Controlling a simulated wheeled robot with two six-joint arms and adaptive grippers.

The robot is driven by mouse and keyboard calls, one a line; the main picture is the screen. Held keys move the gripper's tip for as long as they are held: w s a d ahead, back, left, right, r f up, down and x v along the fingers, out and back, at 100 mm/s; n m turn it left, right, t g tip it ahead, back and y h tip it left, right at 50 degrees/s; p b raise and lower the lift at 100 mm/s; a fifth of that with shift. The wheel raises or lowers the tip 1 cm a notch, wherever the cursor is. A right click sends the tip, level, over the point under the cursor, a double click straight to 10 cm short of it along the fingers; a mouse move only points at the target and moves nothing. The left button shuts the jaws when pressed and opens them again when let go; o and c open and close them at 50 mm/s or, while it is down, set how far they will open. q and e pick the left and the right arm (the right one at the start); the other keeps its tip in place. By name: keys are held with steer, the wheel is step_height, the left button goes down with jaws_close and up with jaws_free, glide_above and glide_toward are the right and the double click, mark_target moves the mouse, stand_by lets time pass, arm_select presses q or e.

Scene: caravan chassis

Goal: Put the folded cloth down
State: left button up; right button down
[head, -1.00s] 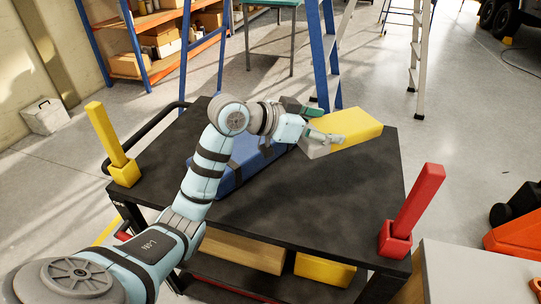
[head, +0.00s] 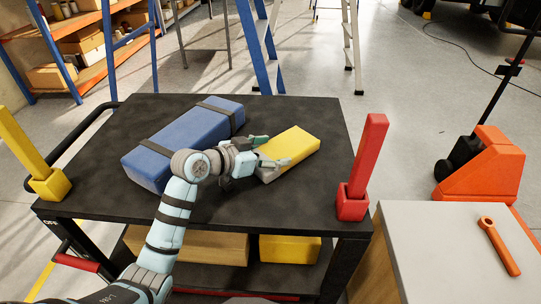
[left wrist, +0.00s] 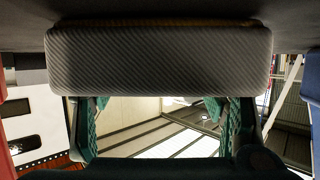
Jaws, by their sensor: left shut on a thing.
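The folded cloth (head: 296,146) looks like a yellow block with a grey end, over the right part of the black cart top. My left gripper (head: 270,152) is shut on its grey end, one finger on each side. I cannot tell whether the cloth touches the top. My right gripper is out of view.
On the cart top (head: 245,205) a long blue case (head: 185,140) with black straps lies left of the cloth. A yellow post (head: 25,150) and a red post (head: 365,165) stand at its sides. The near right of the top is bare. A grey bench (head: 440,260) is at lower right.

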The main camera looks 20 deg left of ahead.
arm_select(q)
steer(key=o, duration=1.2)
steer(key=shift+r, duration=0.15)
steer(key=p+v, duration=0.2)
steer(key=v, duration=1)
